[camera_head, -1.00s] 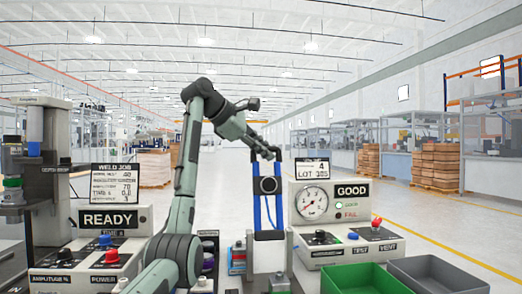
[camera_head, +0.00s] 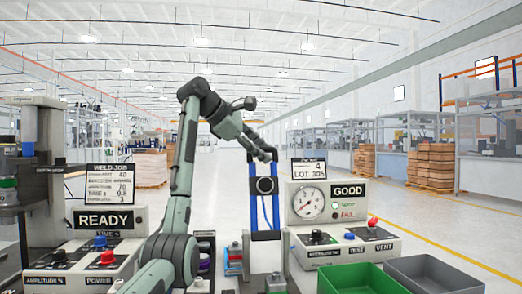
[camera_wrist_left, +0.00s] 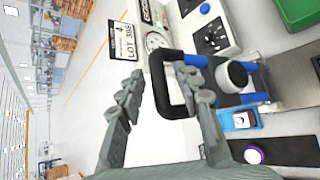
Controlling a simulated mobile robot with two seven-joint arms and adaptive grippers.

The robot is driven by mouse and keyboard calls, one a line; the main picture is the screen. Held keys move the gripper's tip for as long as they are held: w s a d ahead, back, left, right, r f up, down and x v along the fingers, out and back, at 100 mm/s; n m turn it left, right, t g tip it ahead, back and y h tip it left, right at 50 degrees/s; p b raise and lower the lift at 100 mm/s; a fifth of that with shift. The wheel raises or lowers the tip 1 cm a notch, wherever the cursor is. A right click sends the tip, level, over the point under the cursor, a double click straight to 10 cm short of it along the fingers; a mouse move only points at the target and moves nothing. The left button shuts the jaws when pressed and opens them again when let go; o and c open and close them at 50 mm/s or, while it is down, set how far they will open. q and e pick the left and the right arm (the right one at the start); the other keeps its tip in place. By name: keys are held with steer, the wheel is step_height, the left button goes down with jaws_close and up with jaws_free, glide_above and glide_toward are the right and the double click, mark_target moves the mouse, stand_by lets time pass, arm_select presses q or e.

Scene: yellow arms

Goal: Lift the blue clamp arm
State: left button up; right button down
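The blue clamp arm (camera_head: 253,212) stands upright on the bench in the head view, with two blue bars and a dark crossbar handle on top. In the left wrist view its dark handle (camera_wrist_left: 159,85) lies between my fingers, and its blue bars (camera_wrist_left: 190,59) run to the right. My left gripper (camera_head: 264,155) is at the top of the handle in the head view. In the left wrist view the gripper (camera_wrist_left: 160,88) has its fingers spread, one on each side of the handle, with a gap visible on the left side. My right gripper is not in view.
A gauge box (camera_head: 337,205) with a GOOD sign stands just right of the clamp. A READY panel (camera_head: 108,219) and a press (camera_head: 42,170) stand left. A green bin (camera_head: 358,279) and a grey bin (camera_head: 434,271) are at the front right.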

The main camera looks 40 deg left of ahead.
arm_select(q)
steer(key=v, duration=1.2)
